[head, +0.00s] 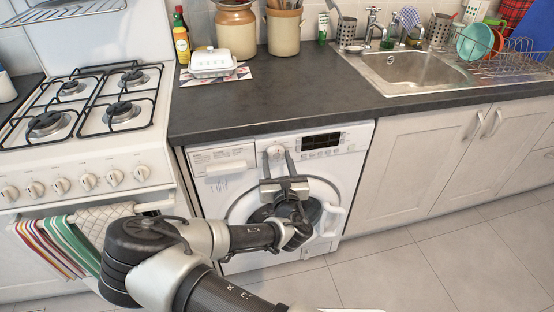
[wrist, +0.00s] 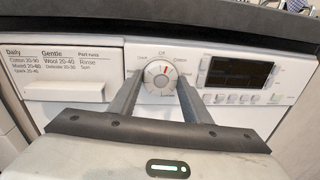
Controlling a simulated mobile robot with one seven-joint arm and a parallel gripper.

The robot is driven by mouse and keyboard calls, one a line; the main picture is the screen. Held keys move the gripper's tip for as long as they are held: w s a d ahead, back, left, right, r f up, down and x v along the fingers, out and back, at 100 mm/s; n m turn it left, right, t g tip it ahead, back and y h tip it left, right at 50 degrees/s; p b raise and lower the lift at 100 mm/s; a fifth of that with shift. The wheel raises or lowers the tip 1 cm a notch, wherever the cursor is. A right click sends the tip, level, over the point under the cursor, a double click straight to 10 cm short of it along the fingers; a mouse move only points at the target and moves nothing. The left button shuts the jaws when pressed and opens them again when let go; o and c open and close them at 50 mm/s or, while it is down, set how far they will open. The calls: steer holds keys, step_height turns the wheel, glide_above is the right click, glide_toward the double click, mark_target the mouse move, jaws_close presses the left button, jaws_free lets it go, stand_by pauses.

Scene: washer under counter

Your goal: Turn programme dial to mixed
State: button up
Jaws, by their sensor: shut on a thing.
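The programme dial (wrist: 158,77) is a round white knob with a red mark on the washer's front panel. "Off" is printed above it and "Cotton" at its upper right; other labels around it are too small or partly hidden to read surely. The red mark points to the upper right of the knob's centre. My gripper (wrist: 160,79) is shut on the dial, one dark finger at each side. In the head view the dial (head: 275,151) shows at the top of the washer (head: 210,205), between the fingertips of my gripper (head: 277,156).
A dark display (wrist: 240,73) with buttons below is right of the dial. The detergent drawer (wrist: 70,75) is left. The round washer door (head: 240,210) lies behind my wrist. The countertop (head: 300,90) overhangs above. A stove (head: 90,140) stands left, cupboards (head: 410,185) right.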

steer(key=m+p, duration=0.1)
steer(key=m, duration=0.5)
steer(key=shift+d+r+g, duration=0.1)
steer(key=shift+g, duration=0.2)
steer(key=m+y, duration=0.1)
steer(key=m, duration=0.4)
steer(key=shift+m, duration=0.4)
steer(key=o, duration=1)
steer(key=shift+r+p+v, duration=0.15)
steer(key=shift+p+v, duration=0.9)
steer(key=shift+v, duration=3.3)
steer(key=shift+r+p+v, duration=0.1)
steer(key=shift+p+v, duration=0.9)
steer(key=shift+v, duration=3.4)
